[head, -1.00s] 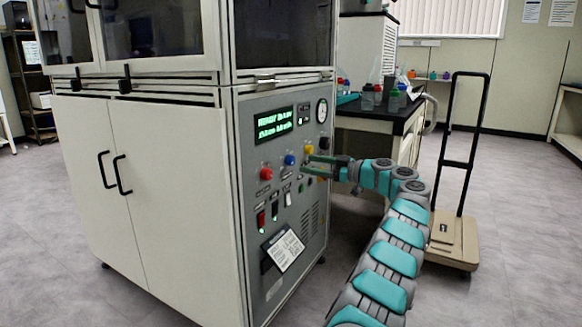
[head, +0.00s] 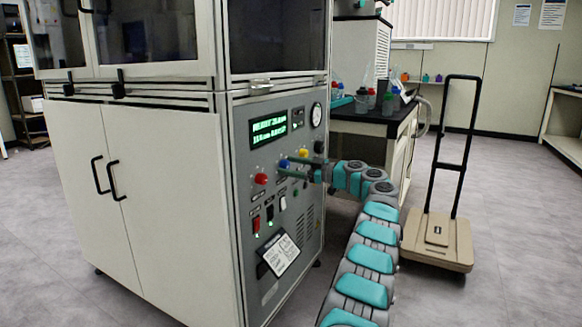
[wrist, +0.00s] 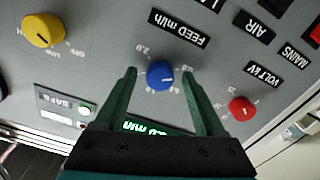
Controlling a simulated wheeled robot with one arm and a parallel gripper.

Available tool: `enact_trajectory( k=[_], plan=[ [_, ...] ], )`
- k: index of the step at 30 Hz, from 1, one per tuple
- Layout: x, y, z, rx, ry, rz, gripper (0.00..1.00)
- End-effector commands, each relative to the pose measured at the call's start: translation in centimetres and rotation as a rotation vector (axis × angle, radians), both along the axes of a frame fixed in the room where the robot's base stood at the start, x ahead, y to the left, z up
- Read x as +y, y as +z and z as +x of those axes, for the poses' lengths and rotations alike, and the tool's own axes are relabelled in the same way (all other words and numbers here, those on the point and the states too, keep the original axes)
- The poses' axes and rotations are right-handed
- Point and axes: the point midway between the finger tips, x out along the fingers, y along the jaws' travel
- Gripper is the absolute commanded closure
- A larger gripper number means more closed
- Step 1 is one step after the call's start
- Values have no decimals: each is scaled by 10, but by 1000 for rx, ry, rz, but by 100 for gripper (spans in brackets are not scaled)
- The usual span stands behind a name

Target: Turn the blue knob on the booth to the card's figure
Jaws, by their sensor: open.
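The blue knob (wrist: 160,75) is on the booth's grey control panel, with a printed scale around it and a white pointer mark. In the head view the blue knob (head: 284,164) shows between the red and yellow knobs. My gripper (wrist: 160,73) is open, with one finger on each side of the blue knob. I cannot tell whether the fingers touch it. In the head view my gripper (head: 284,168) reaches the panel from the right. A white card (head: 281,254) sits in a dark holder low on the panel; its print is too small to read.
A red knob (wrist: 242,108) and a yellow knob (wrist: 43,30) flank the blue one. A green lit display (head: 268,129) is above the knobs. A bench (head: 372,128) with bottles stands behind, and a trolley (head: 437,250) stands to the right.

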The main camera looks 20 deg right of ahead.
Motion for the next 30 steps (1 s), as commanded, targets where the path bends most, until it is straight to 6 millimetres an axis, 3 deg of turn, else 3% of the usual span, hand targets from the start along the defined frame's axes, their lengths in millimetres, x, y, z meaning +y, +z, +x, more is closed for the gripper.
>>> enact_trajectory(
  k=[4, 23, 30],
  plan=[
    [0, 0, 0, 0, 0, 0, 28],
    [0, -1, 0, 2, 1, 0, 99],
    [0, -1, 0, 3, 2, 1, 100]
  ],
)
